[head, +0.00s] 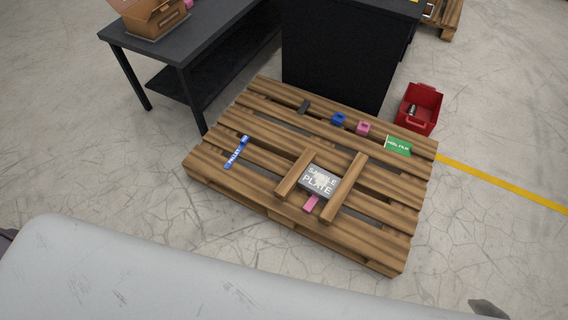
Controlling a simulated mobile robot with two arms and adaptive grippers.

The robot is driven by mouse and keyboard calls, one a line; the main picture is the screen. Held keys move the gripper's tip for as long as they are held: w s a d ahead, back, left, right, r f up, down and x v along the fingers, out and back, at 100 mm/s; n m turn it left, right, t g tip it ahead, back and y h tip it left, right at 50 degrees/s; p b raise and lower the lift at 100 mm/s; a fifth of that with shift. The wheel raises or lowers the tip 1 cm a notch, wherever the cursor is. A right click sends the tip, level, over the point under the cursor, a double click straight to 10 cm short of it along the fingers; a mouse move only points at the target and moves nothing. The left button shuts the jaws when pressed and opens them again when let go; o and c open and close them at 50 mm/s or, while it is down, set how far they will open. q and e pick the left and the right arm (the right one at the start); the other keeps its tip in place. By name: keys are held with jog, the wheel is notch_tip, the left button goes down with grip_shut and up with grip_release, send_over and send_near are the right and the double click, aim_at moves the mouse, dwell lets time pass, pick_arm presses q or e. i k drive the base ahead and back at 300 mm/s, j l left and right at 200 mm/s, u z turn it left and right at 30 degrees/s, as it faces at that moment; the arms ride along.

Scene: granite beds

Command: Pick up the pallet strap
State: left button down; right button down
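The pallet strap (236,153) is a narrow blue strip with white lettering. It lies flat and slanted on the left part of the wooden pallet (215,170), across its slats. Its upper end has a darker blue piece that may be a buckle. Nothing touches it from above. Neither of my grippers can be made out in the head view.
On the pallet are a sample plate (318,181) between two wooden bars, a pink block (311,203), a green packet (398,146) and small blocks at the back. A red bin (418,108) stands right. A dark table (185,45) and black cabinet (335,60) stand behind.

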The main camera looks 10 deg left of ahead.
aim_at(245, 138)
jog(key=i+j+z, duration=0.1)
jog(key=j, duration=0.2)
jog(key=i+j+z, duration=0.15)
jog(key=j, duration=0.2)
jog(key=i+j+z, duration=0.25)
jog(key=j, duration=0.4)
jog(key=i+j+z, duration=0.1)
jog(key=j, duration=0.3)
